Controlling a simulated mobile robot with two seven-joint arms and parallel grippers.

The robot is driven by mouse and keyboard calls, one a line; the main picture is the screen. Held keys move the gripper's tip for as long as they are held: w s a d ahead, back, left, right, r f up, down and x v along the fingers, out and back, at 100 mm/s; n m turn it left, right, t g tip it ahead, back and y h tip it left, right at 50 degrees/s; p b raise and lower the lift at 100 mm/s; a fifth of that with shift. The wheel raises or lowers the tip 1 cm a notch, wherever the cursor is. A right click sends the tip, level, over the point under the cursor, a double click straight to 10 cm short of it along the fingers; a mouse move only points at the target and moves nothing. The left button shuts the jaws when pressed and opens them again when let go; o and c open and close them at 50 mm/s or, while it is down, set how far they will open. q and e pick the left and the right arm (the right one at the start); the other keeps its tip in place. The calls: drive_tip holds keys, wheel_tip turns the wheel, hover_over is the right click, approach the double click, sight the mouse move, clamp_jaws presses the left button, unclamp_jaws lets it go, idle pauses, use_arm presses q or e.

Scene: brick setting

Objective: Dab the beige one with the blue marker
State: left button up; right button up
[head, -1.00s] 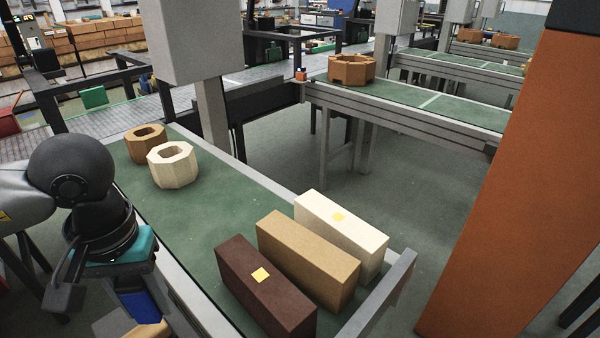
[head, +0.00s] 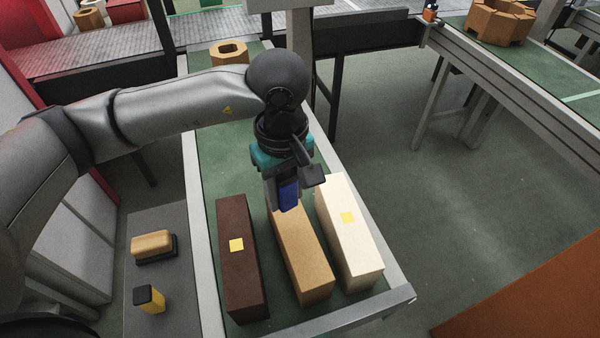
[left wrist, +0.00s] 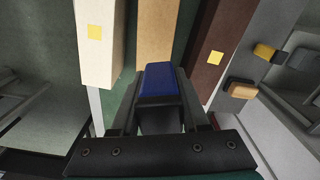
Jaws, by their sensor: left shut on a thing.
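My left gripper (head: 289,184) is shut on the blue marker (head: 288,196), which also shows between the fingers in the left wrist view (left wrist: 160,78). The marker hangs over the far end of the beige brick (head: 301,258); I cannot tell whether it touches. The beige brick also shows beyond the marker in the left wrist view (left wrist: 157,32). Its visible top has no coloured patch, but its far end is partly hidden by the gripper. A dark brown brick (head: 240,275) and a cream brick (head: 352,245) flank it, each with a yellow square on top. My right gripper is out of view.
The bricks lie on a green conveyor (head: 210,160) with a metal end rail (head: 335,318). A grey side shelf (head: 150,215) holds a yellow marker with a black cap (head: 149,299) and a wood-topped block (head: 152,242). An orange-brown hollow block (head: 229,52) stands farther back.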

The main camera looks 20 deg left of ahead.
use_arm(q)
drive_tip(key=n, duration=0.1)
drive_tip(key=n+p, duration=0.1)
drive_tip(key=d+n+p, duration=0.1)
drive_tip(key=shift+s+r+n, duration=0.25)
drive_tip(key=shift+r+n, duration=0.05)
drive_tip(key=shift+r, duration=0.1)
drive_tip(key=shift+d+f+n+b, duration=0.25)
drive_tip(key=shift+f+n+b, duration=0.35)
drive_tip(key=shift+f, duration=1)
drive_tip(key=shift+d+f+n+b, duration=0.2)
drive_tip(key=shift+f+n+b, duration=0.4)
drive_tip(key=shift+f, duration=0.95)
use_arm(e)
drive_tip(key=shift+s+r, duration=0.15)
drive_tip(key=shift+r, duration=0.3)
use_arm(q)
drive_tip(key=shift+f+b, duration=0.4)
drive_tip(key=shift+f, duration=0.1)
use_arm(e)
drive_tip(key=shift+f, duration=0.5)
use_arm(q)
drive_tip(key=shift+s+f+b, duration=0.1)
drive_tip(key=shift+s+b, duration=0.05)
drive_tip(key=shift+b, duration=0.15)
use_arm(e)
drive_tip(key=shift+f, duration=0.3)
